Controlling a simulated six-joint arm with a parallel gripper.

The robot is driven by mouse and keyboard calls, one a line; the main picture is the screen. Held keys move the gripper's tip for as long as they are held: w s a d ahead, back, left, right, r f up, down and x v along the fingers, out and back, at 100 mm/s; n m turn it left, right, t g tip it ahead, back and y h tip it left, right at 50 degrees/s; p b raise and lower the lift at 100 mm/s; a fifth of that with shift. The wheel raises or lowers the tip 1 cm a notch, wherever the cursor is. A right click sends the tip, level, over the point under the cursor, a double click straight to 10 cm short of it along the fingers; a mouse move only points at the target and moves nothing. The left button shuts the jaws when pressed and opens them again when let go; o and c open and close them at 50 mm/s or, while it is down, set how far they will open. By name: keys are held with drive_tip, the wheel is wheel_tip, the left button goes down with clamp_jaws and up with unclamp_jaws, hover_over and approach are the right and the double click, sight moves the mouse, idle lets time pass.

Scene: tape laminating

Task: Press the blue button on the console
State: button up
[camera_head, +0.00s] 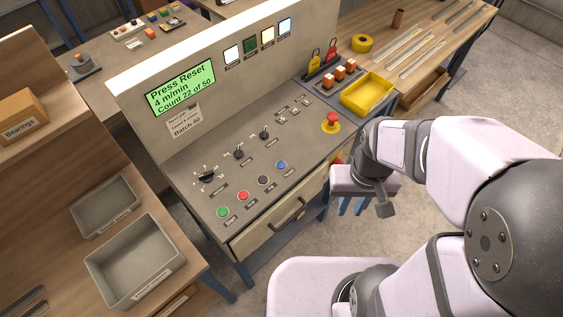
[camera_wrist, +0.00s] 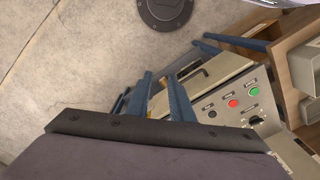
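The blue button (camera_head: 281,165) is at the right end of a row on the sloped console panel (camera_head: 300,140), beside the black button (camera_head: 263,180), the red button (camera_head: 243,195) and the green button (camera_head: 223,211). My gripper (camera_head: 354,208) hangs to the right of the console's front edge, apart from the button. Its blue fingers point down, with a gap between them and nothing held. In the wrist view, my gripper (camera_wrist: 160,92) shows two spread fingers. The black, red and green buttons show right of them; I cannot make out the blue button there.
Rotary knobs (camera_head: 207,176) sit behind the buttons. A red emergency stop (camera_head: 332,121) and a yellow tray (camera_head: 367,93) are at the console's right. The display (camera_head: 181,88) reads "Press Reset". A drawer handle (camera_head: 287,215) projects from the front. Grey bins (camera_head: 134,262) stand at left.

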drive_tip(key=shift+a+f, duration=0.15)
drive_tip(key=shift+f, duration=0.25)
clamp_jaws()
wheel_tip(320, 180, down, 8)
drive_tip(key=s+a+n+g+b, duration=0.2)
drive_tip(key=a+b, duration=0.1)
drive_tip(key=b, duration=0.3)
drive_tip(key=w+a+f+b, duration=0.3)
drive_tip(key=w+f, duration=0.1)
drive_tip(key=w, duration=0.2)
drive_tip(key=w+a+b, duration=0.1)
drive_tip(key=w+a, duration=0.2)
drive_tip(key=w, duration=0.2)
drive_tip(key=w+a+t+b, duration=0.1)
drive_tip(key=w+a, duration=0.1)
drive_tip(key=w, duration=0.3)
drive_tip(key=w+a+t+b, duration=0.1)
drive_tip(key=w+a, duration=0.2)
drive_tip(key=w, duration=0.2)
drive_tip(key=shift+a+r, duration=0.2)
drive_tip(key=shift+a, duration=0.15)
drive_tip(key=w+a+r+m, duration=0.1)
drive_tip(key=w+r+m, duration=0.3)
drive_tip(key=r+m, duration=0.6)
drive_tip(key=shift+a+r+m, duration=0.15)
drive_tip(key=shift+a+m, duration=0.1)
drive_tip(key=shift+m, duration=0.25)
